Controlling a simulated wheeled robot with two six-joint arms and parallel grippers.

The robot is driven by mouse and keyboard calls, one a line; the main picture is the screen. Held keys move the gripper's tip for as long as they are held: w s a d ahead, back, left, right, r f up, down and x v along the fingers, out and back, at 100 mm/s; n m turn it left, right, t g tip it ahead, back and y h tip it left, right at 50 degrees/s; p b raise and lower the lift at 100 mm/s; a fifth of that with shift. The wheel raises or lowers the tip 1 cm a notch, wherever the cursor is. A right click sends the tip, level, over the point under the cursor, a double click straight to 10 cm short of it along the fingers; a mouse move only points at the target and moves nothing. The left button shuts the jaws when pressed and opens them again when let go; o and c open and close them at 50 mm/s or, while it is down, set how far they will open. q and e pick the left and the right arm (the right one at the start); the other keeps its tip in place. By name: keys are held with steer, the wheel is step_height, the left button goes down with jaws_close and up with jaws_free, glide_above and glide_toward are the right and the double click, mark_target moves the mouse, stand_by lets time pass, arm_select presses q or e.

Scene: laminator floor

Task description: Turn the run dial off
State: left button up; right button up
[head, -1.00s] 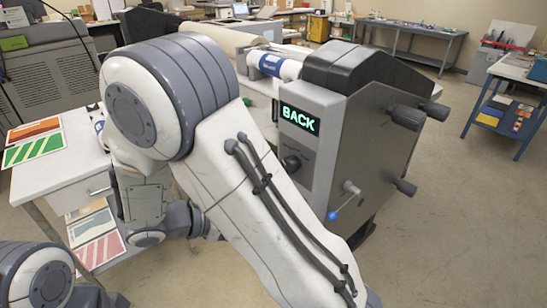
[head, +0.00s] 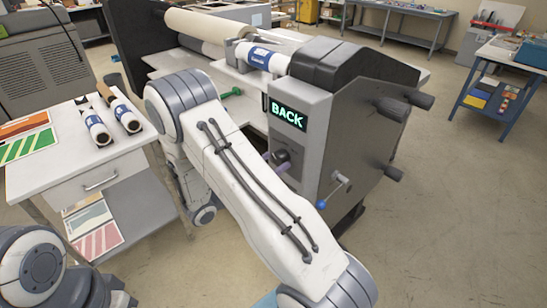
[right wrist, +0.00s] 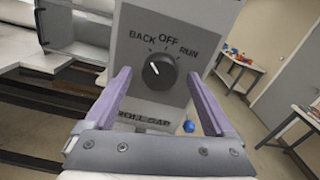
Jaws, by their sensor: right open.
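The run dial (right wrist: 160,71) is a round black knob on the grey control panel, under the labels BACK, OFF and RUN. Its white mark points up and left, towards BACK. The lit display (head: 287,113) on the laminator reads BACK in green. My right gripper (right wrist: 158,76) is open; its two purple fingers stand apart on either side of the dial in the right wrist view. I cannot tell whether they touch it. In the head view my right arm partly hides the gripper at the panel. My left gripper is not in view.
A crank with a blue knob (head: 321,204) sticks out below the dial. Dark handles (head: 391,110) project from the machine's right side. A white drawer table (head: 60,172) with rolls and printed sheets stands left.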

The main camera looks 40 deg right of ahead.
steer(key=shift+d, duration=0.55)
steer(key=c, duration=1.4)
steer(key=shift+f+m+b, duration=0.2)
steer(key=shift+m+b, duration=0.8)
steer(key=shift+b, duration=0.1)
steer(key=m+b, duration=0.4)
steer(key=shift+r+m+b, duration=0.15)
steer(key=shift+m+b, duration=1.35)
steer(key=shift+b, duration=0.3)
